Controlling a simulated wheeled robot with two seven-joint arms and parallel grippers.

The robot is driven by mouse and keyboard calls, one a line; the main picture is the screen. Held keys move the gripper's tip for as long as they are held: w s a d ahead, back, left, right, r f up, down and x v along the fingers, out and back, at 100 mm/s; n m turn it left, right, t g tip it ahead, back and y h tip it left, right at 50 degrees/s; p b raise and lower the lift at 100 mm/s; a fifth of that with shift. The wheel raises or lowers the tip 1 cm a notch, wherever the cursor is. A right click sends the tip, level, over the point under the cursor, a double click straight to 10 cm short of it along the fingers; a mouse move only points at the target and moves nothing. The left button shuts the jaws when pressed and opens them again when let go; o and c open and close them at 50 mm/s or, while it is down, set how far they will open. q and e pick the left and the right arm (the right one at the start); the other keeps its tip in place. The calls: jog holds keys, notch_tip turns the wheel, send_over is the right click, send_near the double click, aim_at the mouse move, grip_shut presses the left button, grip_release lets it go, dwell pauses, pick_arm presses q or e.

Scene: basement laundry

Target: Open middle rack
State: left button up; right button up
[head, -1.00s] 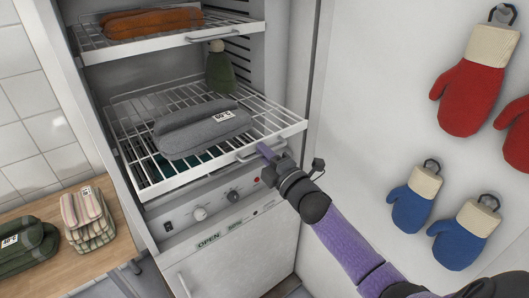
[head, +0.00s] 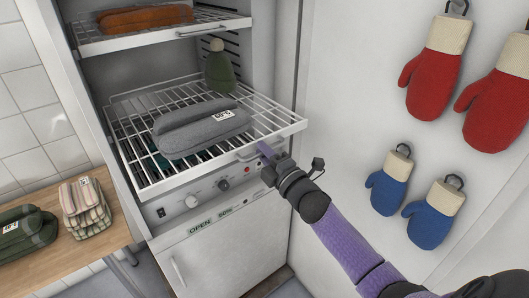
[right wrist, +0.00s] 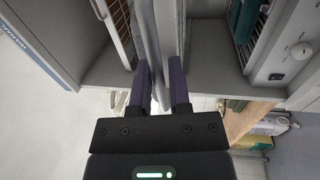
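The middle rack (head: 287,126) is a white wire shelf with a solid front bar, pulled well out of the white drying cabinet (head: 235,236). A folded grey textile (head: 195,138) with a white tag lies on it, and a green knit hat (head: 219,72) stands at its back right. My right gripper (head: 264,150) is at the handle (head: 240,156) on the rack's front and appears shut on it. In the right wrist view its two fingers (right wrist: 160,80) lie on either side of a pale bar. My left gripper is not in view.
The upper rack (head: 165,38) holds a folded orange textile (head: 145,17). Red mittens (head: 433,75) and blue mittens (head: 389,187) hang on the right wall. A wooden counter (head: 112,236) with folded striped and dark green textiles stands at left.

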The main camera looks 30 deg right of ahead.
jog(key=shift+o, duration=1.1)
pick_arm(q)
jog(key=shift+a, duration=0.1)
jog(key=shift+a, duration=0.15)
pick_arm(e)
jog(key=shift+s, duration=0.15)
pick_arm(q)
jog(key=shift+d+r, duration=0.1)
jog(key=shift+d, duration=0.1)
pick_arm(e)
jog(key=s+f, duration=0.1)
jog(key=s, duration=0.8)
jog(key=shift+s+d+f, duration=0.2)
jog(key=shift+d+f, duration=0.2)
